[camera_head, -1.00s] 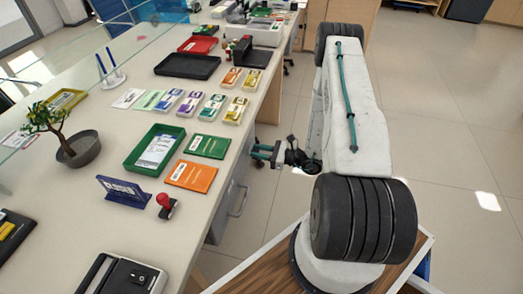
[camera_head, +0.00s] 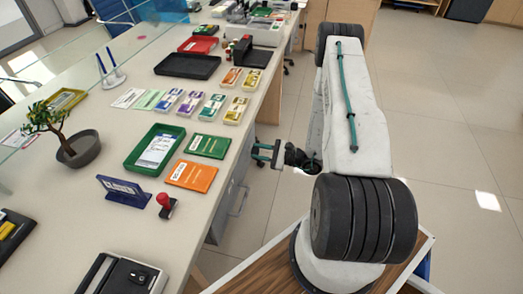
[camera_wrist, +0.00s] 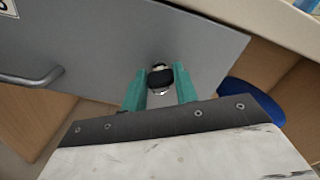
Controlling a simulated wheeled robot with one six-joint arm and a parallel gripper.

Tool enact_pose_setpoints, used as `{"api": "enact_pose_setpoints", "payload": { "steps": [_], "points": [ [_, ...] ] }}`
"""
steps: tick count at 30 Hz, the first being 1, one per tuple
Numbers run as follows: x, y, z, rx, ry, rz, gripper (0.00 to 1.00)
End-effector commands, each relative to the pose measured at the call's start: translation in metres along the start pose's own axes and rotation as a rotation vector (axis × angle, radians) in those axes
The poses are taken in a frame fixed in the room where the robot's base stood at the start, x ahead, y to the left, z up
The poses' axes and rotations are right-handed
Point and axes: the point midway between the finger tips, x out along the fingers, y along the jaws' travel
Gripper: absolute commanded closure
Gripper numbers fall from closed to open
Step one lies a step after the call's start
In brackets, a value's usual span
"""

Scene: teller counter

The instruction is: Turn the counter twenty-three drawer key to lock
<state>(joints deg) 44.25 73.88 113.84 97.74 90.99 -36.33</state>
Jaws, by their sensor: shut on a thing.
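The key (camera_wrist: 161,78) shows in the wrist view as a black bow with a silvery part just below it, at the grey drawer front (camera_wrist: 100,52). My gripper (camera_wrist: 160,82) has its two teal fingers on either side of the key's bow and is shut on it. The lock face behind the bow is mostly hidden. In the head view my gripper (camera_head: 262,153) is beside the counter's right edge, by the grey drawer unit (camera_head: 238,190). The key cannot be made out there.
A bar handle (camera_wrist: 30,78) is left of the key on the drawer front. The counter top (camera_head: 125,230) overhangs the drawers and holds trays, note bundles, a red-handled stamp (camera_head: 165,203) and a small tree (camera_head: 75,145). The floor to the right is clear.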

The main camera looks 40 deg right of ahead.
Motion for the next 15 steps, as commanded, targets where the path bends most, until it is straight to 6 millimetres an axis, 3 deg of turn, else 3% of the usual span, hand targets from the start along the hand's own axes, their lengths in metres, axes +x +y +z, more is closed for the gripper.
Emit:
{"api": "enact_pose_setpoints", "payload": {
  "steps": [15],
  "points": [
    [0.0001, -0.0022, -0.0005, -0.497, 0.0, -0.005, 0.94]
  ]
}}
